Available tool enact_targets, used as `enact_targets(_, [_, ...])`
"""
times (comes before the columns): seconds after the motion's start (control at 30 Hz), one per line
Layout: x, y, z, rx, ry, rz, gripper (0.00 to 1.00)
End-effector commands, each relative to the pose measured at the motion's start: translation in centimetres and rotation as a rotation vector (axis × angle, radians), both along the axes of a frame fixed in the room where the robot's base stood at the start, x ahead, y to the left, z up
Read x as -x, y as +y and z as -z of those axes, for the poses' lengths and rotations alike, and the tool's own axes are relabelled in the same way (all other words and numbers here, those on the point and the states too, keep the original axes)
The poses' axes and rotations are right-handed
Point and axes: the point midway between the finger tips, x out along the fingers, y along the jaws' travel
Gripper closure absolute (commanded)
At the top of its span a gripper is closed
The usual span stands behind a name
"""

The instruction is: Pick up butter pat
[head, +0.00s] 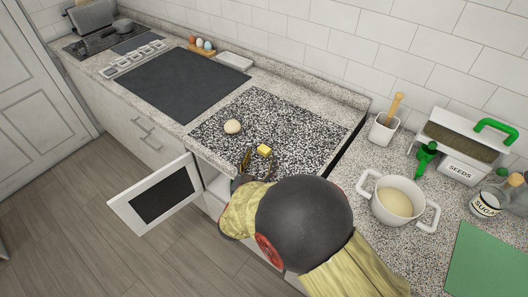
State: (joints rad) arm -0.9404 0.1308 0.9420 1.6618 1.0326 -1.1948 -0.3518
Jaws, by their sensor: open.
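The butter pat (264,150) is a small yellow block on the black-and-white speckled counter section (300,125). My gripper (257,160) is at the near edge of that section, with its dark fingers apart and close to the butter pat. One finger shows left of the butter; the other is near its lower right side. I cannot tell whether they touch it. My arm hides the lower part of the gripper and the counter edge in front.
A pale round ball (232,126) lies left of the butter. A white door (157,194) stands open below the counter. A two-handled pot (398,200), a white utensil holder (383,130) and a seeds box (461,150) stand right. The speckled section behind the butter is clear.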

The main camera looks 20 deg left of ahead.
Motion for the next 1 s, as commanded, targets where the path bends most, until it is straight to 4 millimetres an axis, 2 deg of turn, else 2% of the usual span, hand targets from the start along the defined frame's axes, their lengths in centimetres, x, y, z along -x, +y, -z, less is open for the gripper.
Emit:
enact_targets(0.2, [-3.2, -0.1, 0.7, -0.002, 0.001, 0.003, 0.41])
enact_targets(0.3, [-4.1, -0.1, 0.7, -0.001, 0.0, 0.002, 0.41])
enact_targets(0.53, [-4.2, 0.0, 0.5, -0.001, 0.001, 0.0, 0.41])
enact_targets(1.0, [-4.2, 0.0, 0.6, -0.001, 0.001, 0.0, 0.68])
